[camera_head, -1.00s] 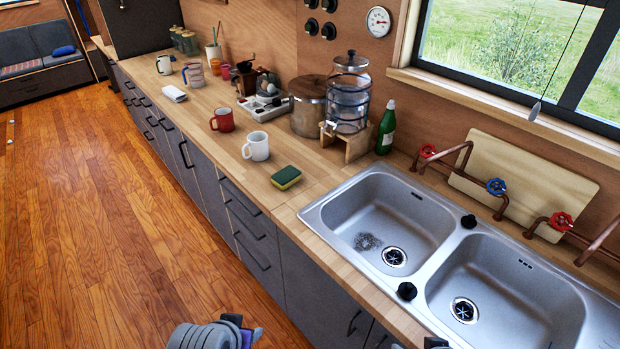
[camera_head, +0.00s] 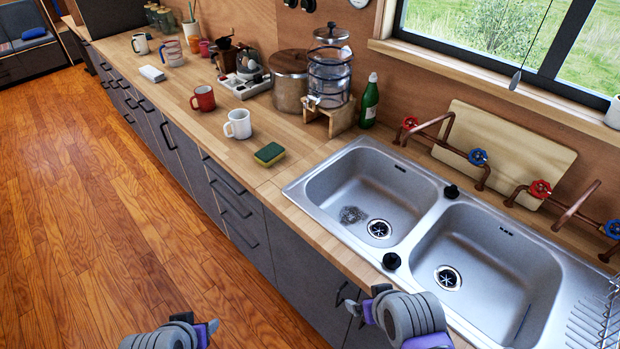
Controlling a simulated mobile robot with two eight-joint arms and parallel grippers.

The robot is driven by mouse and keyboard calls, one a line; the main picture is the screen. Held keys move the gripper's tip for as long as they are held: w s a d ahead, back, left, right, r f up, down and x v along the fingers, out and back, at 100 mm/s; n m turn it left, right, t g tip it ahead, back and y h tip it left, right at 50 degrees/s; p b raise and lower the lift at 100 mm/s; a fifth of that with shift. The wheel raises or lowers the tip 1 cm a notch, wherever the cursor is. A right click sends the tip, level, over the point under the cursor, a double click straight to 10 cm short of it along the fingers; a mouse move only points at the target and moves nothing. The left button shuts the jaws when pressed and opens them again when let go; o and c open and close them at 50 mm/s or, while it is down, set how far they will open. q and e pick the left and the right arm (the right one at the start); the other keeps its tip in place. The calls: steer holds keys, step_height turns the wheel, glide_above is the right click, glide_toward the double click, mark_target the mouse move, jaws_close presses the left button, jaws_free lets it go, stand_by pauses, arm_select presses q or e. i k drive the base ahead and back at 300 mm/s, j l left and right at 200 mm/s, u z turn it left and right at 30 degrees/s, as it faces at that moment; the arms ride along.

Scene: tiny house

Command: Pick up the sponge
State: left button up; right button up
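The sponge (camera_head: 269,154) is a small block, green on top with a yellow side. It lies flat on the wooden counter (camera_head: 262,186), left of the sink and close to the white mug. My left arm shows at the bottom edge, with a purple part at its end (camera_head: 206,333), over the floor. My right arm (camera_head: 408,316) shows at the bottom, in front of the counter's front edge below the sink. Both are well short of the sponge and apart from it. The fingertips of both grippers cannot be made out.
A white mug (camera_head: 238,124) and a red mug (camera_head: 203,99) stand beyond the sponge. A steel pot (camera_head: 289,82), a glass dispenser (camera_head: 329,84) and a green bottle (camera_head: 369,104) stand behind it. The double sink (camera_head: 436,205) is to the right. Counter around the sponge is clear.

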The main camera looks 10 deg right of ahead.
mark_target(270, 154)
steer(key=i+j+z, duration=0.15)
steer(key=z, duration=1.4)
steer(key=j+z, duration=0.95)
steer(key=k+j+z, duration=0.1)
steer(key=j, duration=0.25)
steer(key=k+j+z, duration=0.15)
steer(key=j, duration=0.15)
steer(key=k+j+z, duration=0.1)
steer(key=j, duration=0.2)
steer(key=k+j, duration=0.1)
steer(key=j, duration=0.2)
steer(key=k+j, duration=0.15)
steer(key=j, duration=0.15)
steer(key=k+j, duration=0.1)
steer(key=j, duration=0.25)
